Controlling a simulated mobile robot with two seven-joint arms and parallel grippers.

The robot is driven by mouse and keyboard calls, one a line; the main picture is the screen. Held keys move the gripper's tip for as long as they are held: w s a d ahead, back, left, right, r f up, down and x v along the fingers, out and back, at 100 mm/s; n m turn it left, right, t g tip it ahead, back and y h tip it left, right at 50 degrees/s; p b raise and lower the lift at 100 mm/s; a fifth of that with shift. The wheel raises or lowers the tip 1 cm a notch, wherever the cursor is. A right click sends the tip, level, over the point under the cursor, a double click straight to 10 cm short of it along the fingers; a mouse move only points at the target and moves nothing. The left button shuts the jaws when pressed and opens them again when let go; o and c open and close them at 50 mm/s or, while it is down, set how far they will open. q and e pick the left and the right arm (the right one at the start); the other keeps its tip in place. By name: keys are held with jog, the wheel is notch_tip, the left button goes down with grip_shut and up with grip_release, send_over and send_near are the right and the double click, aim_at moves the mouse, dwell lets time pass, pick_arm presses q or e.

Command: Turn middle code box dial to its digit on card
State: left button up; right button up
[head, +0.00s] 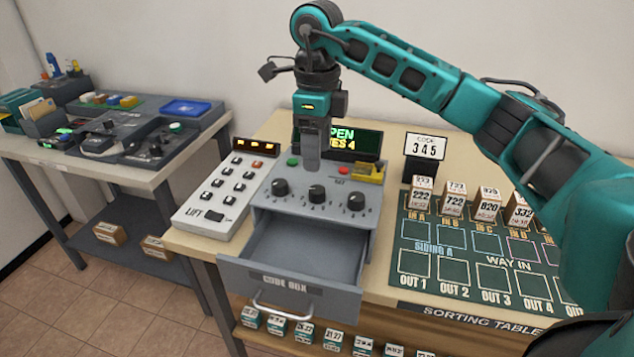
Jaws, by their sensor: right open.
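The grey code box (262,208) stands on the table with three black dials on its top. The middle dial (317,194) sits between the left dial (280,187) and the right dial (356,202). Its exact setting is too small to read. The code card (425,147) reads 345. My right gripper (311,168) points down just behind and above the middle dial, apart from it as far as I can see. It is open, though the gap between its fingers is hard to see from here. My left gripper is out of view.
The code box drawer (290,285) is pulled out and looks empty. A LIFT keypad (215,195) stands left of the box. A lit display (365,140), partly hidden by my gripper, stands behind. The sorting mat (455,283) with several blocks lies to the right.

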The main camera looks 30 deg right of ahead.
aim_at(317, 189)
notch_tip(317, 189, down, 8)
jog(key=shift+f, duration=0.25)
jog(key=c, duration=1)
